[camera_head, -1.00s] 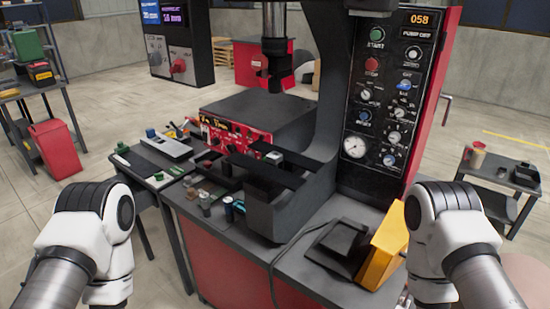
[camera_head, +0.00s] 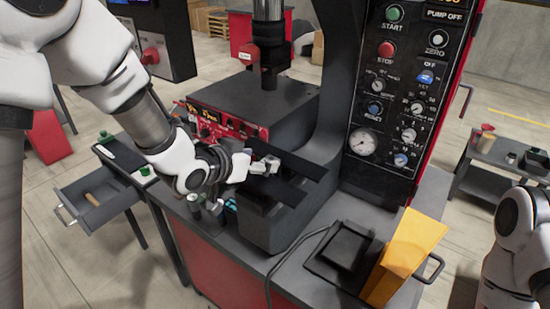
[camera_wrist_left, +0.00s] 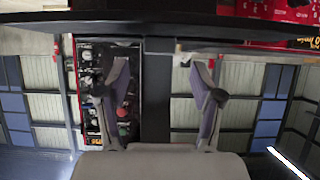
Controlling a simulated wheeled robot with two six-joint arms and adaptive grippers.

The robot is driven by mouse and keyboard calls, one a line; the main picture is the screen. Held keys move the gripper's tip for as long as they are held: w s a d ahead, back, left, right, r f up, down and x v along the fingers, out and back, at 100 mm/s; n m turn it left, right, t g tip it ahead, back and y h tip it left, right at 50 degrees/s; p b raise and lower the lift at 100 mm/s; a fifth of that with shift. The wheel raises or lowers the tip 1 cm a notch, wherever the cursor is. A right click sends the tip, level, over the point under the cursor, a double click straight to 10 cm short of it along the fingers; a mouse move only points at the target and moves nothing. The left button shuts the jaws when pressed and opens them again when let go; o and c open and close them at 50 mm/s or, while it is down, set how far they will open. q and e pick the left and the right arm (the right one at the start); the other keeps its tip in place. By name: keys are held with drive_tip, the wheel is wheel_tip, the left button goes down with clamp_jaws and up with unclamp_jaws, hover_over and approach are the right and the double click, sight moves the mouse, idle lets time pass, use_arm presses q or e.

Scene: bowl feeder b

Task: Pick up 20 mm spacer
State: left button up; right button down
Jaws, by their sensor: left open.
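I cannot make out which object is the 20 mm spacer. My left gripper (camera_head: 265,166) is in front of the press bed, near the dark flat bars (camera_head: 290,187). In the left wrist view its two fingers (camera_wrist_left: 161,72) stand apart with nothing seen held between them; a dark vertical bar shows behind the gap. Several small cylindrical parts (camera_head: 213,209) stand on the bench just below the left wrist, partly hidden by it. My right arm shows at the lower right, but its gripper is out of view.
An open drawer (camera_head: 95,205) with a tan piece inside juts out at the left. The press control panel (camera_head: 395,100) rises on the right. A yellow block (camera_head: 405,255) and a black tray (camera_head: 343,250) sit on the bench front, with a cable beside them.

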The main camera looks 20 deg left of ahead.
sight(267, 160)
use_arm(q)
drive_tip(key=p+x, duration=0.1)
drive_tip(key=x, duration=0.2)
drive_tip(key=shift+w+d+f, duration=0.1)
drive_tip(key=shift+w+d, duration=0.05)
drive_tip(key=shift+w, duration=0.05)
drive_tip(key=shift+w+f, duration=0.25)
drive_tip(key=shift+w, duration=0.05)
drive_tip(key=shift+s, duration=0.1)
drive_tip(key=shift+s, duration=0.1)
drive_tip(key=c, duration=1.3)
drive_tip(key=shift+o, duration=0.2)
drive_tip(key=shift+r, duration=0.1)
